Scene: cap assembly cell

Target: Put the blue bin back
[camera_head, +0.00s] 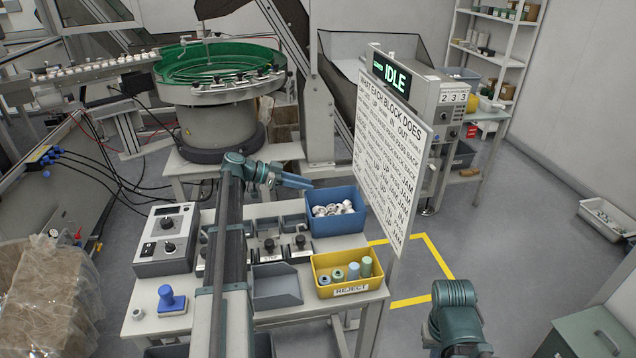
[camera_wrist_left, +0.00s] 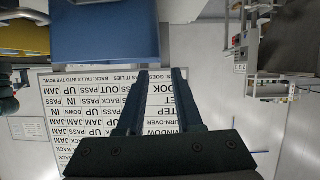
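The blue bin (camera_head: 337,222), with several white caps (camera_head: 333,209) inside, stands upright at the back right of the table, behind the yellow reject bin. Its blue wall also fills the upper left of the left wrist view (camera_wrist_left: 105,35). My left gripper (camera_head: 308,183) is just above and to the left of the bin in the head view. In the left wrist view its two fingers (camera_wrist_left: 156,80) are apart, with nothing between them. It appears clear of the bin. My right arm shows at the lower right, but its gripper is out of view.
The yellow reject bin (camera_head: 345,287) holds several cylinders. A grey empty tray (camera_head: 276,288) sits to its left. A white text board (camera_head: 391,160) stands close on the bin's right. A control box (camera_head: 166,240) and a blue stamp-like block (camera_head: 170,299) are at the left.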

